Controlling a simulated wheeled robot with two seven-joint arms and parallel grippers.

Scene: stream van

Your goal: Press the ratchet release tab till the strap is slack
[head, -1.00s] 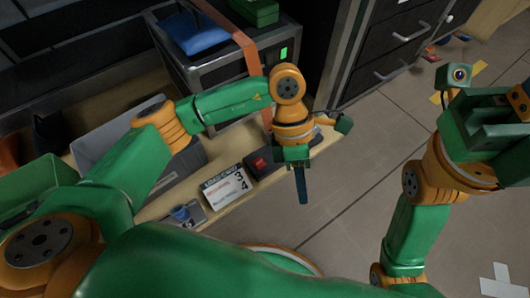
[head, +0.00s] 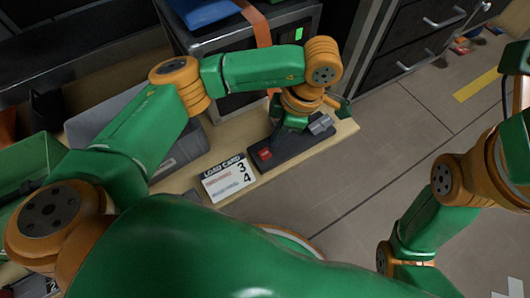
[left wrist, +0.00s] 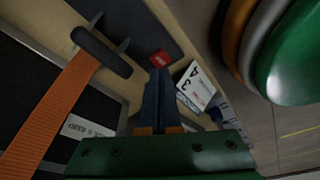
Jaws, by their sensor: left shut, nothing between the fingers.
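The ratchet has a dark base (head: 297,147) on the wooden bench, with a red tab (head: 265,154) at its left end and a grey metal piece (head: 320,124) at its right. In the left wrist view the red tab (left wrist: 161,57) lies just beyond my fingertips; whether they touch it I cannot tell. My left gripper (head: 278,143) is shut and empty, pointing down over the base, partly hidden by its own wrist. The orange strap (head: 257,24) runs down the rack front; in the left wrist view the strap (left wrist: 50,115) looks straight and flat up to a dark bar (left wrist: 100,52).
A grey bin (head: 115,120) and a green bin (head: 35,165) are farther left. A metal rack (head: 225,55) stands behind the bench. The floor (head: 400,125) to the right is open.

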